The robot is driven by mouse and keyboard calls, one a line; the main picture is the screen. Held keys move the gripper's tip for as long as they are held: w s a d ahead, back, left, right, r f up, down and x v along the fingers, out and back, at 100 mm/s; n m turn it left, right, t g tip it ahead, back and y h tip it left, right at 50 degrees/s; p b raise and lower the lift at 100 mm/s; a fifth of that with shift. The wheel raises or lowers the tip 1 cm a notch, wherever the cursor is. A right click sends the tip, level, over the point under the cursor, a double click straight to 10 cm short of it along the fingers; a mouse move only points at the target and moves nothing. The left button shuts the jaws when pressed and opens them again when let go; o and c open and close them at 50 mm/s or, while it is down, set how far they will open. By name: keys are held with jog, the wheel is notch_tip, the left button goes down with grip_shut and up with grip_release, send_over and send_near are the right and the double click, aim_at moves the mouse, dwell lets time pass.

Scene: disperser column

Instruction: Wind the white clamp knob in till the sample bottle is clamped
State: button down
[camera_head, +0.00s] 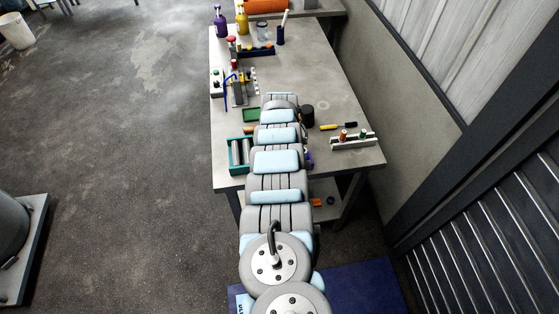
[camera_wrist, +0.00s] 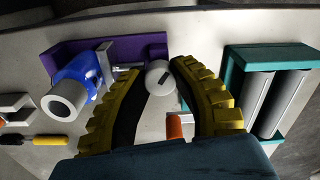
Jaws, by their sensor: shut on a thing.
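The white clamp knob (camera_wrist: 160,77) shows in the wrist view with a dark slot mark on its face. It sits between the yellow-padded fingertips of my gripper (camera_wrist: 158,69), which is shut on it. The sample bottle (camera_wrist: 80,82) is blue with a pale, open-looking end and lies to the left of the knob, beside the purple clamp body (camera_wrist: 150,46). A light metal piece stands between bottle and knob. I cannot tell whether the clamp touches the bottle. In the head view my arm hides the gripper and knob; only a purple bit (camera_head: 309,158) shows.
A teal frame with grey rollers (camera_wrist: 270,90) stands close right of my gripper. An orange piece (camera_wrist: 174,127) shows between the fingers. A yellow-handled screwdriver (camera_head: 332,127) and a small rack (camera_head: 353,142) lie on the bench right of my arm. Bottles stand at the far end.

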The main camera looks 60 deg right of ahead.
jog(key=m+b, duration=0.2)
jog(key=m, duration=0.1)
jog(key=shift+f, duration=0.15)
jog(key=shift+m+b, duration=0.7)
jog(key=shift+m, duration=1)
jog(key=c, duration=0.8)
grip_release()
notch_tip(320, 180, up, 12)
jog(key=shift+r, duration=0.15)
